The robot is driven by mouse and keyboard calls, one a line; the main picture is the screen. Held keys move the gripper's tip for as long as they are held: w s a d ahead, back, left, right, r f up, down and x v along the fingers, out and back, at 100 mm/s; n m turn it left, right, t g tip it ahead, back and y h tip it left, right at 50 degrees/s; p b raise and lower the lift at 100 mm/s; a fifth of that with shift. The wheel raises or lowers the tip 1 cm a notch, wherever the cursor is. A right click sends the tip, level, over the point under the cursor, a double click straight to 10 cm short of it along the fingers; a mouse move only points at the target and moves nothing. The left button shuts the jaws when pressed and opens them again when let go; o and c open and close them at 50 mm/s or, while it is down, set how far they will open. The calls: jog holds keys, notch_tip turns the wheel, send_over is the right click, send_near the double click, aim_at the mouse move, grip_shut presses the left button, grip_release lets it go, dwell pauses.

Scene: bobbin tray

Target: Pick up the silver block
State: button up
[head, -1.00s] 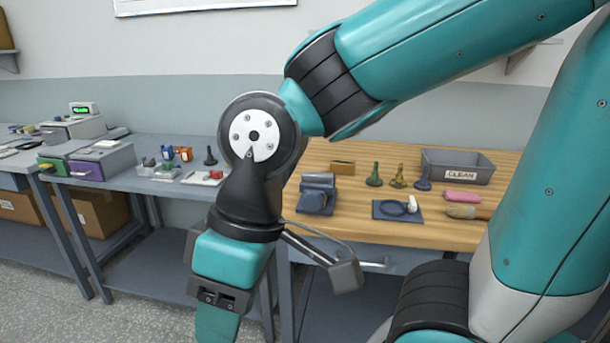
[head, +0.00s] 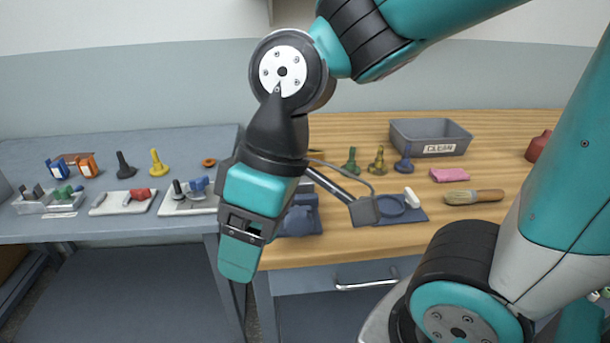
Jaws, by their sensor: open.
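My gripper (head: 240,258) hangs in front of the gap between the two tables, fingers pointing down, open, with nothing seen in it. Its far finger is mostly hidden. No block is clearly recognisable as the silver one. A small grey piece (head: 38,191) stands in the pale tray (head: 30,208) at the far left, beside a green piece. Another small grey piece (head: 100,200) lies on the white tray (head: 124,208) with a red part. Both are too small to identify, and my gripper is well to the right of both.
A third white tray (head: 190,208) holds black and blue parts close to my gripper. Blue and orange pieces, a black peg (head: 124,165) and a yellow peg (head: 158,162) stand behind. The wooden table holds a blue-grey vise (head: 302,218), a mat, several pegs and a grey bin (head: 400,137).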

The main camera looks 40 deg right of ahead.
jog(key=w+d+r+p, duration=0.3)
jog(key=w+d, duration=0.3)
jog(key=w, duration=0.2)
jog(key=w+d+n+t+p, duration=0.2)
jog(key=w+d+p, duration=0.15)
jog(key=d, duration=0.85)
jog(key=w+d+n+t+p, duration=0.15)
jog(key=w+d, duration=0.25)
jog(key=d, duration=0.8)
jog(key=shift+y, duration=0.4)
jog(key=p+x, duration=0.2)
jog(key=x, duration=0.8)
jog(key=shift+d+f, duration=0.1)
jog(key=shift+f, duration=0.3)
jog(key=p+x, duration=0.1)
jog(key=x, duration=0.1)
jog(key=p+x, duration=0.2)
jog(key=x, duration=0.1)
jog(key=shift+a, duration=0.4)
jog(key=shift+w+a+f, duration=0.1)
jog(key=shift+f, duration=0.25)
grip_shut()
